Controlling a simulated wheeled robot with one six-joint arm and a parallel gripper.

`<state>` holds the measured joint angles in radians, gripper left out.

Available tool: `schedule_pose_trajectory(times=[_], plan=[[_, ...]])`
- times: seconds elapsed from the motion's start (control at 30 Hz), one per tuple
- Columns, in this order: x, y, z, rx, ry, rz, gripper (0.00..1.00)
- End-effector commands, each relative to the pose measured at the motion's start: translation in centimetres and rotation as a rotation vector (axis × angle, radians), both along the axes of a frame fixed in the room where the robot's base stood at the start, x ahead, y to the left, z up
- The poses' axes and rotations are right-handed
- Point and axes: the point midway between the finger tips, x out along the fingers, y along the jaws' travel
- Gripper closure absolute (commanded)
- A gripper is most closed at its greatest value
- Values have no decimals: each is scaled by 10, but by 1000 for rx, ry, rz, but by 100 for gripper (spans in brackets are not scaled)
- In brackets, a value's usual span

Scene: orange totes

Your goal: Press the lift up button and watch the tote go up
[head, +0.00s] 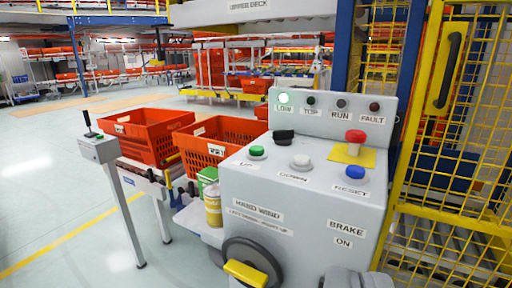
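The grey control console (300,210) stands close in front. Its green button (257,152) sits at the left of the sloped top; the label below it is partly legible and seems to read UP. The white button (300,160) is marked DOWN. The LOW lamp (284,99) is lit; the TOP lamp (311,101) looks dark. One orange tote (215,143) with a white label stands behind the console, partly hidden by it. Another orange tote (145,130) stands to its left. I cannot make out my gripper's fingers, and nothing touches the buttons.
A red mushroom button (355,137) on a yellow plate, a blue RESET button (355,172) and a black knob (284,136) share the console top. A handwheel (250,262) projects in front. A yellow mesh fence (455,150) stands at right. Open floor (45,170) lies left.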

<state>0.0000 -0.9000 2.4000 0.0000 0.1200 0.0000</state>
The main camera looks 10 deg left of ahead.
Motion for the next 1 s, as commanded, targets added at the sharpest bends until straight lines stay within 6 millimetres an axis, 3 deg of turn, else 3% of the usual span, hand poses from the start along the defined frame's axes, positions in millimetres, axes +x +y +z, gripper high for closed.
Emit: schedule_pose_trajectory(times=[0.87, 1.0], plan=[[0, 0, 0, -1, 1, 0, 100], [7, 2, 3, -13, 16, 6, 100]])
